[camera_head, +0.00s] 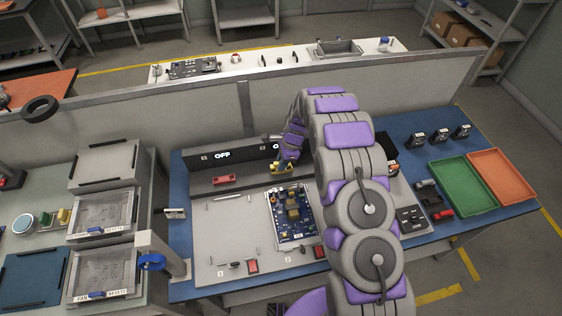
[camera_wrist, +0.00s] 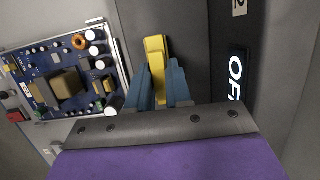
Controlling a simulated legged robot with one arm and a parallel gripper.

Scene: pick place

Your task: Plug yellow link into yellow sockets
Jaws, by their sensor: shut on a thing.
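The yellow link (camera_wrist: 155,48) is between the blue-grey fingers of my gripper (camera_wrist: 158,78) in the wrist view, which are shut on it. In the head view the yellow link (camera_head: 274,170) shows under my gripper (camera_head: 281,163), at the back of the blue bench, in front of the dark panel with an "OFF" display (camera_head: 222,155). I cannot make out the yellow sockets; the link and gripper may cover them. I cannot tell whether the link touches the surface below it.
A red link-like block (camera_head: 224,180) sits left of my gripper on the dark ledge. A blue circuit board (camera_head: 284,233) lies in front on the grey plate. My arm hides part of the bench. Green (camera_head: 462,208) and orange (camera_head: 522,195) trays stand at the right.

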